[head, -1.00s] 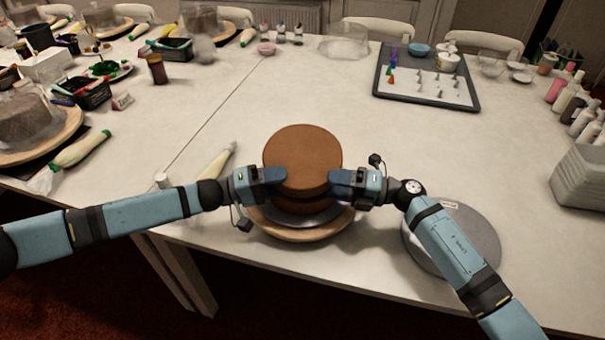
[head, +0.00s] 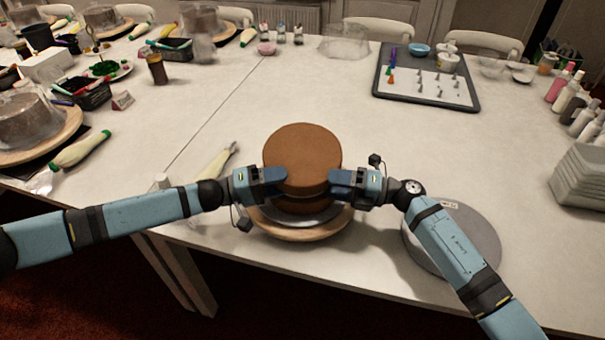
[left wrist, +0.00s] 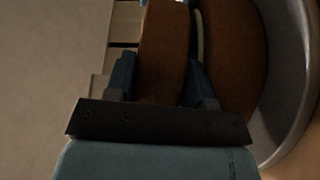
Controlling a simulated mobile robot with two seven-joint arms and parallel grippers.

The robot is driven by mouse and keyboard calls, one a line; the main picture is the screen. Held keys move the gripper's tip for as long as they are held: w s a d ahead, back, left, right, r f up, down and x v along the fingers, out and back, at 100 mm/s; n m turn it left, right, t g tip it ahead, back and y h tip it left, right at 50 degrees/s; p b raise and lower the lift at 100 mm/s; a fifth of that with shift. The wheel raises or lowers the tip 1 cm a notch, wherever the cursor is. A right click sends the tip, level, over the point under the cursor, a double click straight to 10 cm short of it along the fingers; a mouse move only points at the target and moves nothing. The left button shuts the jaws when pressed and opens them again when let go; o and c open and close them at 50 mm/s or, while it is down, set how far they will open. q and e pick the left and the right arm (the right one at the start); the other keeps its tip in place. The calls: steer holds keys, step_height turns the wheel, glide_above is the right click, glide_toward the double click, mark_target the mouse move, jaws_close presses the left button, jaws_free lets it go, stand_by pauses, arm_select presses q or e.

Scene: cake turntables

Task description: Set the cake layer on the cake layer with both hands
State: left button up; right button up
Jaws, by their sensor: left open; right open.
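The upper brown cake layer (head: 302,152) lies flat above the lower brown cake layer (head: 300,204), roughly centred over it. A thin pale band shows between the two layers in the left wrist view. The lower layer sits on a silver board on a round wooden turntable (head: 290,236). My left gripper (head: 281,177) is open at the upper layer's left side. In the left wrist view its fingers (left wrist: 160,80) stand on either side of the upper layer's edge (left wrist: 163,50). My right gripper (head: 334,180) is open at the right side; its fingertips are partly hidden.
A round grey disc (head: 470,225) lies on the table at the right, partly under my right arm. A piping bag (head: 217,165) lies left of the turntable. A dark tray (head: 427,76) with small nozzles stands at the back right. The table behind the cake is clear.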

arm_select(q)
steer(key=f, duration=0.2)
steer(key=shift+s+a+f, duration=0.2)
steer(key=shift+s+f, duration=0.15)
steer(key=shift+f, duration=0.05)
arm_select(e)
steer(key=shift+s+f, duration=0.25)
steer(key=shift+f, duration=0.9)
arm_select(q)
steer(key=shift+o, duration=0.6)
steer(key=s+a+r, duration=0.1)
steer(key=a, duration=0.6)
steer(key=shift+s+r, duration=0.15)
steer(key=shift+r, duration=0.15)
arm_select(e)
steer(key=shift+w+f, duration=0.1)
steer(key=shift+w, duration=0.05)
steer(key=shift+c, duration=0.4)
steer(key=shift+d, duration=0.2)
steer(key=shift+o, duration=0.6)
steer(key=s+d+r, duration=0.1)
steer(key=d, duration=0.5)
steer(key=shift+d, duration=0.2)
arm_select(q)
steer(key=shift+a+r, duration=0.2)
steer(key=shift+r, duration=0.1)
arm_select(e)
steer(key=shift+d+r, duration=0.35)
steer(key=shift+d, duration=0.15)
